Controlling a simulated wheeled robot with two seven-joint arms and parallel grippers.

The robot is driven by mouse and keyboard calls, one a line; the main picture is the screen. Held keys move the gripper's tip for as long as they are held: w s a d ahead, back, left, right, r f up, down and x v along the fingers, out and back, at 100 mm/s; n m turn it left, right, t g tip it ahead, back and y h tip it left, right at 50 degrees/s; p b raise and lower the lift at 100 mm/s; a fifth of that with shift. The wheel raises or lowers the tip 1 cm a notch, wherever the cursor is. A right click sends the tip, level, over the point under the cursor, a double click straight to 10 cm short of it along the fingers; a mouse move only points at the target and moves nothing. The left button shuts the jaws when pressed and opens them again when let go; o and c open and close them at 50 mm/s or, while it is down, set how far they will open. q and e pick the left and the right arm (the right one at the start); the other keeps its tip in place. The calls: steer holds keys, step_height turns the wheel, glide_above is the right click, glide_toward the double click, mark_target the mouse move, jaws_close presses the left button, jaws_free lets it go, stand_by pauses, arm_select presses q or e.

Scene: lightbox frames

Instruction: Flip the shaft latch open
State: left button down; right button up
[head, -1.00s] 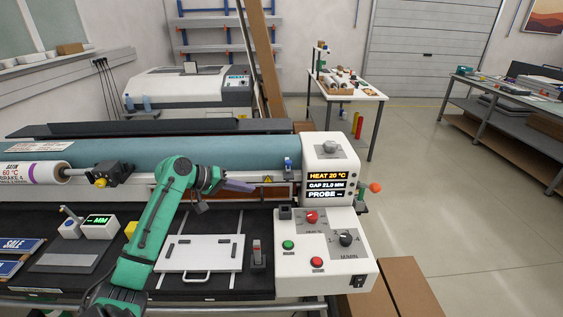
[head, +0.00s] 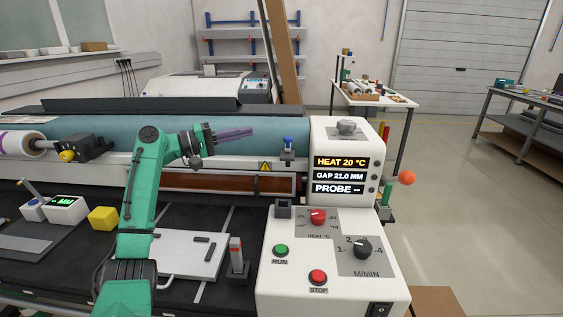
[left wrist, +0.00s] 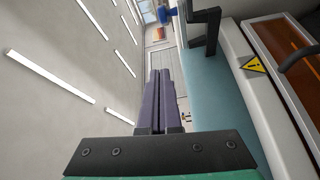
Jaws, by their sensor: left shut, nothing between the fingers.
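A small grey bracket with a blue cap (head: 288,143) stands at the right end of the long teal roller (head: 250,137); it looks like the shaft latch, though I cannot be sure. In the left wrist view, a blue part (left wrist: 166,13) and a black bracket (left wrist: 207,30) show beyond the fingers. My left gripper (head: 250,132) is shut and empty, its purple fingers pointing right, in front of the roller and left of the blue cap, with a gap between. The fingers also show in the left wrist view (left wrist: 160,75). My right gripper is not in view.
A white control box (head: 335,250) with knobs and buttons stands at right, below a display housing (head: 345,150). A black clamp with a yellow knob (head: 67,156) is by the white roll at left. A white plate (head: 185,250) lies on the dark bed.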

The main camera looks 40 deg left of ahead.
mark_target(288, 139)
arm_select(q)
steer(key=p+x, duration=0.5)
steer(key=x, duration=0.5)
steer(key=s+d+p, duration=0.1)
steer(key=s+d+f+p, duration=0.1)
steer(key=d, duration=0.1)
steer(key=shift+s+f, duration=0.25)
steer(key=shift+s, duration=0.05)
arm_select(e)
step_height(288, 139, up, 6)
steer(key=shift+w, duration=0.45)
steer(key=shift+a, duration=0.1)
